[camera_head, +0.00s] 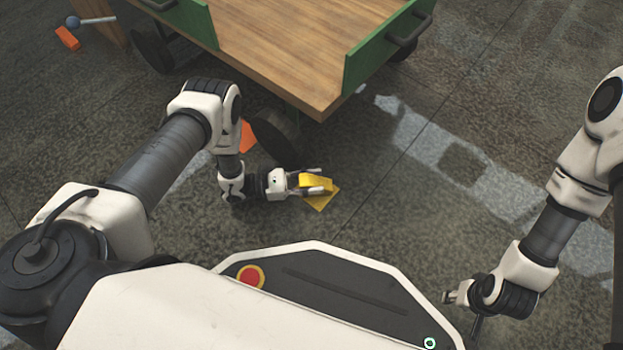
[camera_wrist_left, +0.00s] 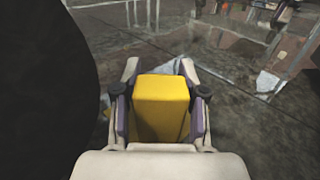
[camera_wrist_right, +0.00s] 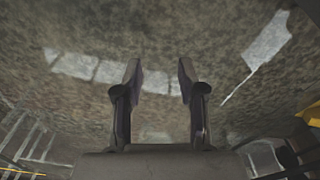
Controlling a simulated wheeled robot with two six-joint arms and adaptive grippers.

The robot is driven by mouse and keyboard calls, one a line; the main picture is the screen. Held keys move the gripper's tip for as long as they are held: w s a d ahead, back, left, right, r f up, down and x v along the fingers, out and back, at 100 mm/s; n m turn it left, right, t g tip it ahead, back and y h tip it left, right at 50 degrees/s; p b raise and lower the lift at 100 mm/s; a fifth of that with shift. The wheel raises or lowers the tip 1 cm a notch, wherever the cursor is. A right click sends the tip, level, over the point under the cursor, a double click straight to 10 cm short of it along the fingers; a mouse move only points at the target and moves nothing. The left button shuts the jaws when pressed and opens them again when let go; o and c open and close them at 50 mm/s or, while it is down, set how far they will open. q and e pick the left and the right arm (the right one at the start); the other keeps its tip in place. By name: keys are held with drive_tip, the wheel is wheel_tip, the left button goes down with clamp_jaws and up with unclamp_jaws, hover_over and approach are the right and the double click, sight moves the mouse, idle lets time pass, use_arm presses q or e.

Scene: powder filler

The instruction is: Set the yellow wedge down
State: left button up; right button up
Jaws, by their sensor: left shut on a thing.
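The yellow wedge (camera_head: 314,182) is held between the fingers of my left gripper (camera_head: 323,180), low over the floor beside the cart's front wheel. In the left wrist view the wedge (camera_wrist_left: 162,100) fills the space between both fingers (camera_wrist_left: 160,92). A flat, darker yellow patch (camera_head: 322,202) shows on the floor just under and in front of the wedge. I cannot tell whether the wedge touches the floor. My right gripper (camera_head: 449,297) is far to the right near my base; in the right wrist view its fingers (camera_wrist_right: 158,85) are apart and empty.
A wooden-decked cart (camera_head: 290,60) with green end panels stands at the top, its dark front wheel (camera_head: 277,134) close to my left gripper. An orange piece (camera_head: 247,136) lies by that wheel, another (camera_head: 67,38) at far left. Floor to the right is clear.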

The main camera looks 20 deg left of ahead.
use_arm(q)
drive_tip(key=shift+r, duration=0.1)
use_arm(e)
drive_tip(key=shift+r, duration=0.15)
use_arm(q)
drive_tip(key=o, duration=1)
drive_tip(key=shift+c, duration=0.2)
drive_tip(key=shift+s+a+r+p, duration=0.1)
drive_tip(key=shift+s+a+p, duration=0.05)
drive_tip(key=shift+a+p, duration=0.2)
use_arm(e)
drive_tip(key=shift+s+r, duration=0.1)
drive_tip(key=shift+r, duration=0.15)
use_arm(q)
drive_tip(key=p+v, duration=0.3)
drive_tip(key=v, duration=0.7)
drive_tip(key=shift+s+a+p, duration=0.15)
drive_tip(key=shift+a+p, duration=0.15)
drive_tip(key=shift+p, duration=0.05)
drive_tip(key=shift+s+a, duration=0.15)
drive_tip(key=shift+a, duration=0.1)
use_arm(e)
drive_tip(key=r, duration=0.1)
drive_tip(key=s+r, duration=0.1)
drive_tip(key=r, duration=0.2)
drive_tip(key=shift+s, duration=0.25)
